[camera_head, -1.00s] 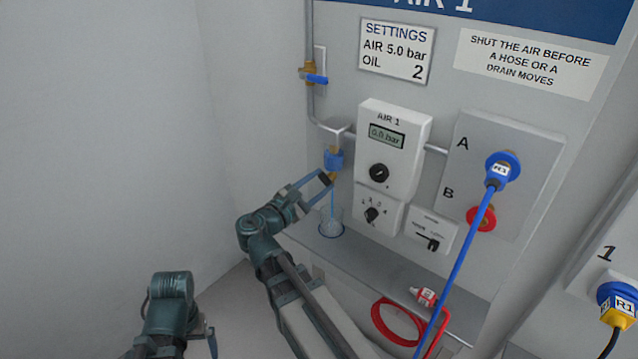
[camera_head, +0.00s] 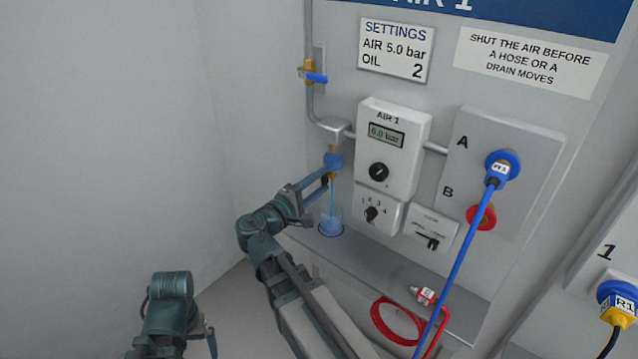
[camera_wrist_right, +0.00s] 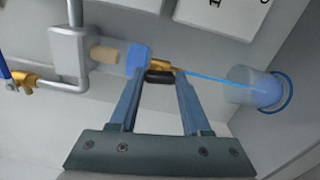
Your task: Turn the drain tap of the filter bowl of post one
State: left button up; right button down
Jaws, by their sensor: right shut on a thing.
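The filter bowl (camera_head: 333,161) of post one hangs under the pipe with blue liquid in its lower part; it also shows in the wrist view (camera_wrist_right: 136,60). Its brass drain tap (camera_wrist_right: 164,66) has a black handle (camera_wrist_right: 158,77). My right gripper (camera_head: 325,181) is shut on this handle; its fingers stand on either side of it in the wrist view (camera_wrist_right: 157,80). A thin blue stream runs from the tap into a clear cup (camera_head: 330,227), which holds blue liquid. My left gripper (camera_head: 211,338) is low at the left, apart from everything, its fingers mostly hidden.
A valve with a blue handle (camera_head: 316,78) sits on the pipe above. The AIR 1 unit (camera_head: 400,150) reads 0.0 bar. A blue hose (camera_head: 455,270) hangs from port A.

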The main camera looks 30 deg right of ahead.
jog(key=shift+m, duration=0.5)
jog(key=shift+c, duration=1.8)
grip_release()
jog(key=shift+s+a, duration=0.1)
